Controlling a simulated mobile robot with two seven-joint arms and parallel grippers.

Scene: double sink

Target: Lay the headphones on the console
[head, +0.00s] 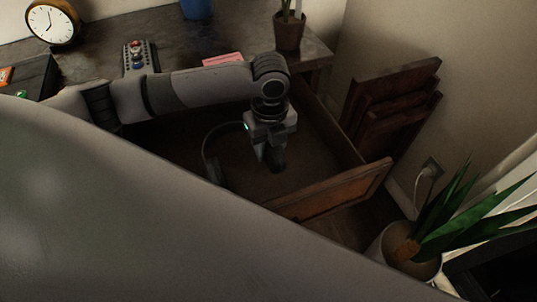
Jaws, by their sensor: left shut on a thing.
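My left gripper (267,150) points down into an open brown drawer, shut on the dark headphones (207,150). The headband curves out to the left of the gripper, and one dark ear cup shows just at the fingertips. The lower part of the headband is close to the grey shape in front. I cannot tell whether the headphones touch the drawer floor. The console (179,53) is the dark-topped piece along the wall behind the arm. My right gripper is not in view.
On the console are a round clock (52,22), a remote (140,56), a pink slip (222,59), a blue container (197,8) and a potted plant (289,32). The drawer front (335,190) stands out to the right. A larger potted plant (410,250) is at lower right.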

